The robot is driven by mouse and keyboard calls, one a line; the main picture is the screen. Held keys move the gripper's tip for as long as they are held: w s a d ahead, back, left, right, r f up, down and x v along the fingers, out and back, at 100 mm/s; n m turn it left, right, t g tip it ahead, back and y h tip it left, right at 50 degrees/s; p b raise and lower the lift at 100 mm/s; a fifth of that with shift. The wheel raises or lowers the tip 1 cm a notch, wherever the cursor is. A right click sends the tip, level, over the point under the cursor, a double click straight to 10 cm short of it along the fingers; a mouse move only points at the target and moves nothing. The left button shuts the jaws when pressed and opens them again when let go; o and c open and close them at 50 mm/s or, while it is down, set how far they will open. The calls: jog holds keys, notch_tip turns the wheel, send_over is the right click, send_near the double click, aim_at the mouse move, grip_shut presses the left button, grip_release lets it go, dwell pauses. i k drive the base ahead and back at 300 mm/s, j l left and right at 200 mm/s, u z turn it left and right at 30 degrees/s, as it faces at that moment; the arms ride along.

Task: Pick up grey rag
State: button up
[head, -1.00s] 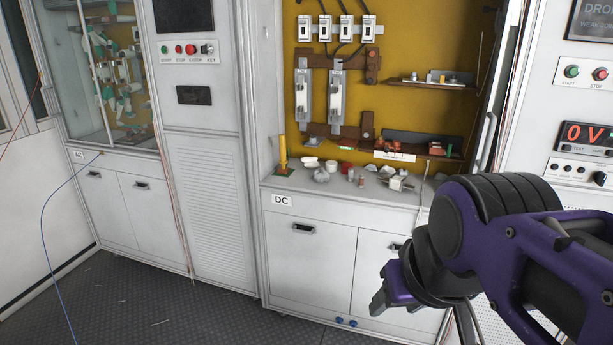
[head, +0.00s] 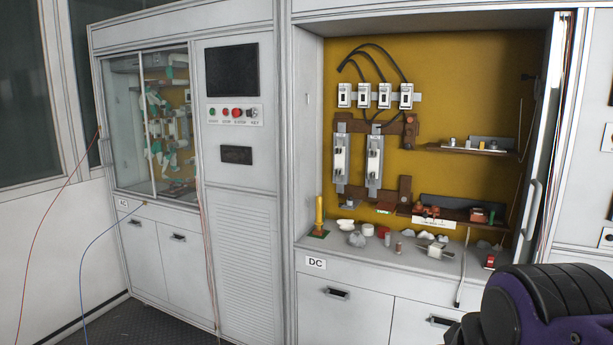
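A small grey crumpled lump (head: 357,239), which looks like the grey rag, lies on the white counter (head: 330,249) of the open DC cabinet. It sits among several small items, right of a yellow post (head: 319,211) on a green base. It is too small to tell its folds. Other pale lumps (head: 345,224) lie close behind it. My gripper is out of the picture; only a dark and purple part of my arm shows at the lower right, apart from the counter.
A red-and-white jar (head: 383,231), a small brown cylinder (head: 398,248) and a white block (head: 436,249) stand right of the lump. A white rod (head: 462,268) leans over the counter edge. The cabinet's open door (head: 541,150) stands at the right.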

aim_at(358, 239)
jog(key=i+j+z, duration=0.4)
jog(key=i+j, duration=0.4)
jog(key=i, duration=0.15)
